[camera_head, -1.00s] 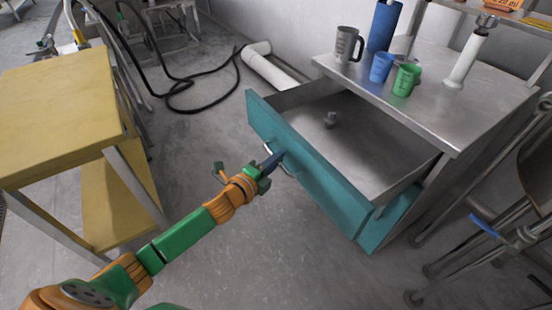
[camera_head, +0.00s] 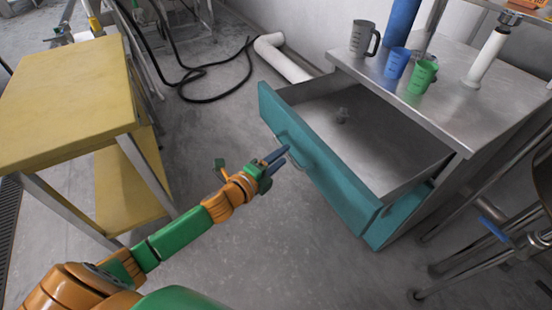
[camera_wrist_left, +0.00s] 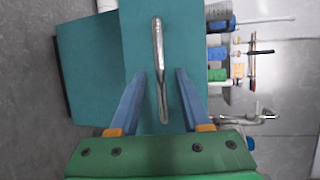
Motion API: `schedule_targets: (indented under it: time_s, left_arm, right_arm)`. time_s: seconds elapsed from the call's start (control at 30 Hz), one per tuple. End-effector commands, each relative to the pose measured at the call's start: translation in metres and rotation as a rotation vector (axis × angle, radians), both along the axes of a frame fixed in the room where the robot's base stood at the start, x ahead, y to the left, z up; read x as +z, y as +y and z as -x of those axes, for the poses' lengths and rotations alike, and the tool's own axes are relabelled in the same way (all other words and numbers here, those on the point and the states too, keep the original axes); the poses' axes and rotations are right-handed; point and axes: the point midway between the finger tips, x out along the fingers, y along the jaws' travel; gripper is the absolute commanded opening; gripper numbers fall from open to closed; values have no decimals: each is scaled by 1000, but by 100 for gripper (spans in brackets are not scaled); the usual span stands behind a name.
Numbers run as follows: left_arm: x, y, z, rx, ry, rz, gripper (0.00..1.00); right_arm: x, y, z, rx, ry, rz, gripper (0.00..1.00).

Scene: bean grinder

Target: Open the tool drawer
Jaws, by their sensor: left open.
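The tool drawer has a teal front (camera_head: 330,165) and a grey metal inside, and it stands pulled well out of the metal cabinet. Its curved metal handle (camera_head: 300,158) is on the front face; it also shows in the left wrist view (camera_wrist_left: 158,60). My left gripper (camera_head: 284,160) is just in front of the handle. In the left wrist view its two blue fingers (camera_wrist_left: 157,78) are apart, one on each side of the handle's lower end, and do not visibly touch it. My right gripper is not in view.
A grey mug (camera_head: 362,38), a blue cup (camera_head: 396,63) and a green cup (camera_head: 422,76) stand on the cabinet top. A yellow table (camera_head: 70,105) is at left. A metal-framed stool is at right.

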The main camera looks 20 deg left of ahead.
Motion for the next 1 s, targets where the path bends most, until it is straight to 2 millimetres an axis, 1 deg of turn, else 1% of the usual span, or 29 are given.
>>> schedule_targets:
  time_s: [0.03, 0.1, 0.2, 0.27, 0.7, 0.77, 0.83, 0.87, 0.9, 0.97, 1.0]
  left_arm:
    - [2, 2, 9, -1, 3, -1, 47]
    - [4, 5, 20, -1, 2, -3, 47]
    - [6, 8, 32, 0, 2, -1, 47]
    - [7, 10, 36, 0, 2, -1, 47]
    - [7, 11, 38, 1, 0, -1, 47]
    - [2, 13, 39, 12, 16, 11, 47]
    - [-26, 24, 41, 68, 92, 68, 47]
    - [-46, 31, 45, 109, 147, 110, 47]
    - [-79, 42, 53, 180, 235, 179, 47]
    - [-136, 57, 76, 311, 388, 305, 47]
    - [-173, 63, 97, 405, 489, 389, 47]
  right_arm:
    - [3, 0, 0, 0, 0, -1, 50]
    - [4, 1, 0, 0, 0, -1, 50]
    - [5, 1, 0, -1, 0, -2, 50]
    - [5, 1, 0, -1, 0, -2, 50]
    - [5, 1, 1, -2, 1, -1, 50]
    - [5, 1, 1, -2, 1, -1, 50]
    - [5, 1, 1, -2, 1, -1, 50]
    - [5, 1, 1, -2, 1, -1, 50]
    - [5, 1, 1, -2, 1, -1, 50]
    - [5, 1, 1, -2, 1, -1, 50]
    - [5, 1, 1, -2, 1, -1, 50]
